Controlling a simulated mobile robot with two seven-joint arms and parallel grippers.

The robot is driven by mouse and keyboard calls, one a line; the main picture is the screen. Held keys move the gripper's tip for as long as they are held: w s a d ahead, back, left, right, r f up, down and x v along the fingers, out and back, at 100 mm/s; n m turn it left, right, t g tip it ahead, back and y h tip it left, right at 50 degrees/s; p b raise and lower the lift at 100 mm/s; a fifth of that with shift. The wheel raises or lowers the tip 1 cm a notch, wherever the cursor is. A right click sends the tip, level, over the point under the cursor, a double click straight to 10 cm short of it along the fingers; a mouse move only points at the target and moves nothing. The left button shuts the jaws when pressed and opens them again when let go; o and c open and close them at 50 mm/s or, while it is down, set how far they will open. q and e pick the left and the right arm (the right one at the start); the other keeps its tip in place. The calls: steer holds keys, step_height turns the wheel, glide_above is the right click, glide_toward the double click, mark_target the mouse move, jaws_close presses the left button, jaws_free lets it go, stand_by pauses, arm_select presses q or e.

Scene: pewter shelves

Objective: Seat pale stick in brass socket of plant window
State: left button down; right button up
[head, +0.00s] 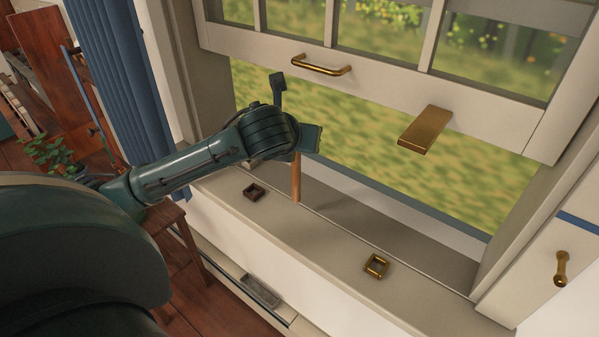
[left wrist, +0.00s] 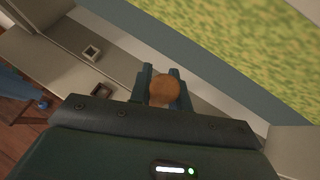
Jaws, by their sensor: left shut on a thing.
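My left gripper (head: 297,150) is shut on a wooden stick (head: 296,180), which looks orange-brown and hangs roughly upright over the sill. In the left wrist view the stick's round end (left wrist: 164,92) shows between the fingers. I cannot tell whether its lower end touches the sill. The brass socket (head: 376,266), a small square frame, lies on the sill to the right of and nearer than the stick, apart from it; its opening looks empty. The plant window's sash (head: 375,72) is raised, with a brass block (head: 425,130) on its lower rail. My right gripper is not in view.
A dark brown square socket (head: 254,192) lies on the sill left of the stick. A pale square socket (left wrist: 92,52) shows in the left wrist view. A blue curtain (head: 115,80) and potted plant (head: 52,153) are at left. The sill between stick and brass socket is clear.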

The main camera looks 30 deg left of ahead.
mark_target(296, 165)
arm_select(q)
steer(key=shift+f, duration=2.6)
steer(key=c, duration=1.3)
jaws_free()
